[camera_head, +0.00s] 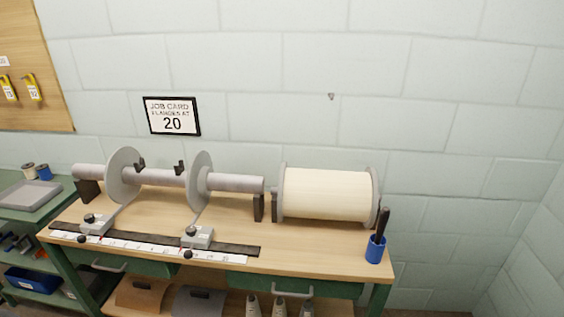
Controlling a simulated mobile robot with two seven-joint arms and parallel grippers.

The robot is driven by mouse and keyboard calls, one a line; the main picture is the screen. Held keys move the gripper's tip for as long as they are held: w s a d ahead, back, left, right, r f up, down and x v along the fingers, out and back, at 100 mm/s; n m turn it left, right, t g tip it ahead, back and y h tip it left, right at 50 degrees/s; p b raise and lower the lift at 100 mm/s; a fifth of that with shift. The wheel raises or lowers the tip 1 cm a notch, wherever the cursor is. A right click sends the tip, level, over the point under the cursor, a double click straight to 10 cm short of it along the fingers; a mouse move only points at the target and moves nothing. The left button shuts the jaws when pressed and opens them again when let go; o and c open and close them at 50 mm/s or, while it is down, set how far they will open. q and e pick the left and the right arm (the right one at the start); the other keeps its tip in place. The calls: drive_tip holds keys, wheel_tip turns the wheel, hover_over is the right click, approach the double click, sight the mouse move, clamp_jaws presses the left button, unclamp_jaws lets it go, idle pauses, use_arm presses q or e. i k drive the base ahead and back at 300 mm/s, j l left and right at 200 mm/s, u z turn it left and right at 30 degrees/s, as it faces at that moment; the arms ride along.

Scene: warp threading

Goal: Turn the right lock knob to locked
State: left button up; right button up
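The right carriage (200,238) is a grey block on the dark rail (238,250) along the bench front, below the right flange (199,180). A small black knob (191,231) sits on top of it. Another black ball-shaped knob (188,254) is at its front, by the white scale (150,249). I cannot tell from this view which is the lock knob or how it is turned. The left carriage (97,224) has a similar top knob (89,217) and front knob (81,238). Neither of my grippers is in view.
A large cream-wound beam (326,194) stands at the bench's right. A blue cup (375,249) with a dark-handled tool is at the right front corner. A wall card (172,116) reads "JOB CARD FLANGES AT 20". The wooden top (310,247) is clear right of the rail.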

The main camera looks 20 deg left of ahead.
sight(192, 231)
drive_tip(key=u, duration=1.35)
